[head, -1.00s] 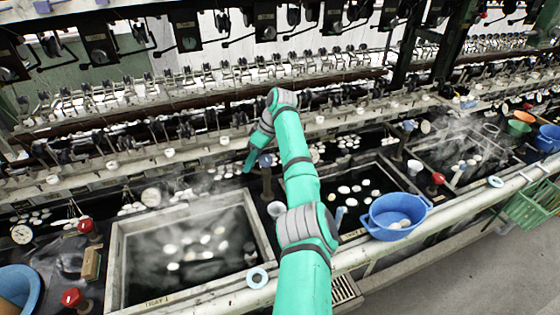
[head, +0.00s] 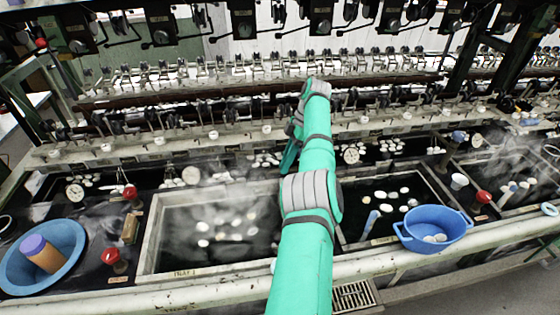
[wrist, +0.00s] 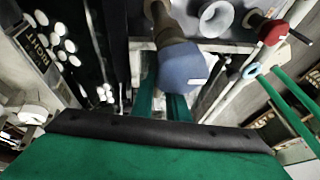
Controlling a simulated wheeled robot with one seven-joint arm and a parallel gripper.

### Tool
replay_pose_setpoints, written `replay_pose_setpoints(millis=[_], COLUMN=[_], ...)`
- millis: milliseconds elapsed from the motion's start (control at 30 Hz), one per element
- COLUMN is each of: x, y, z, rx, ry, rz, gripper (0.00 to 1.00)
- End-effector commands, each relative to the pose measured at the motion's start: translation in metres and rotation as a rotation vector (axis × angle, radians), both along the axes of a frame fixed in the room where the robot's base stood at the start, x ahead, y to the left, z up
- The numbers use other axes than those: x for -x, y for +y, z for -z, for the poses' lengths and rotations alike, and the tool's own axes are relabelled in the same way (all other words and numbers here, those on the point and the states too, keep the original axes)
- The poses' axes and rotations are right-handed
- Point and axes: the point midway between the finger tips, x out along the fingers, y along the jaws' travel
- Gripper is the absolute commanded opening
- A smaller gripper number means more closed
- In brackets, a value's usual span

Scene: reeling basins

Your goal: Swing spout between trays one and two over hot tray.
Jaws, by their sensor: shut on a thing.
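The spout's blue-grey knob (wrist: 182,66) sits on a dark stem in the middle of the wrist view. My gripper (wrist: 162,102) is shut on the spout at this knob, its green fingers partly hidden behind it. In the head view my gripper (head: 289,156) is mostly behind my own arm, which hides the spout. Tray one (head: 150,236), at left of my arm, has pale cocoons in dark water with steam above. Tray two (head: 436,179), at right, holds white cocoons and shows no clear steam. The spout's outlet and direction cannot be told.
A blue colander (head: 430,228) stands on the front edge at right. A blue basin (head: 62,278) lies at far left. Red valve knobs (head: 113,256) and a dial gauge (head: 191,175) stand near the trays. Reeling machinery (head: 250,95) runs along the back. Steam rises at far right.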

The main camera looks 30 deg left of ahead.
Motion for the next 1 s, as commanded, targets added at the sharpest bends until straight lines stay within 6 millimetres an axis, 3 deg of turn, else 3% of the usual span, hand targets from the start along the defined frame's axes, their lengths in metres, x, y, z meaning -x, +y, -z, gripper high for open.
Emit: replay_pose_setpoints(millis=[567, 600, 667, 1000], x=[0.002, 0.002, 0.001, -0.002], y=[-0.011, -0.011, -0.012, -0.015], z=[0.002, 0.002, 0.002, -0.001], rx=[-0.003, -0.003, -0.003, -0.001], ry=[0.016, 0.016, 0.014, 0.006], rz=[-0.027, -0.027, -0.025, -0.018], gripper=[0.0, 0.16, 0.31, 0.33])
